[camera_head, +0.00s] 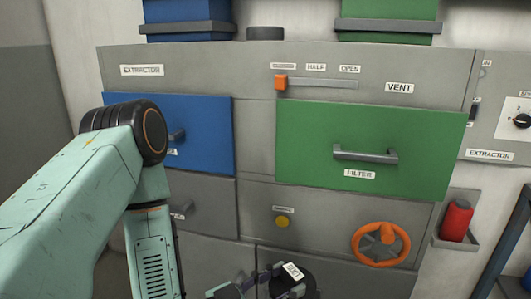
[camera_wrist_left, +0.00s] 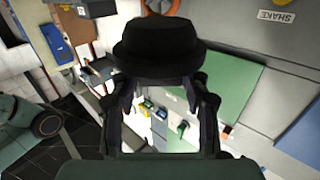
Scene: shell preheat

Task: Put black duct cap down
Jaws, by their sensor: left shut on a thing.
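The black duct cap (camera_head: 303,287) is at the bottom middle of the head view, low in front of the cabinet, with a small white label on it. My left gripper (camera_head: 272,279) is shut on it. In the left wrist view the cap (camera_wrist_left: 155,42) is a dark, round, stepped piece at the ends of the two fingers of my left gripper (camera_wrist_left: 163,84). It looks clear of any surface, and the lower edge of the head view cuts off part of the grip. My right gripper is not in view.
The grey cabinet holds a blue drawer (camera_head: 205,130), a green filter drawer (camera_head: 420,130) and an orange handwheel (camera_head: 381,244). A dark round piece (camera_head: 265,33) sits on top between the blue and green boxes. A red canister (camera_head: 456,220) stands in a holder at right.

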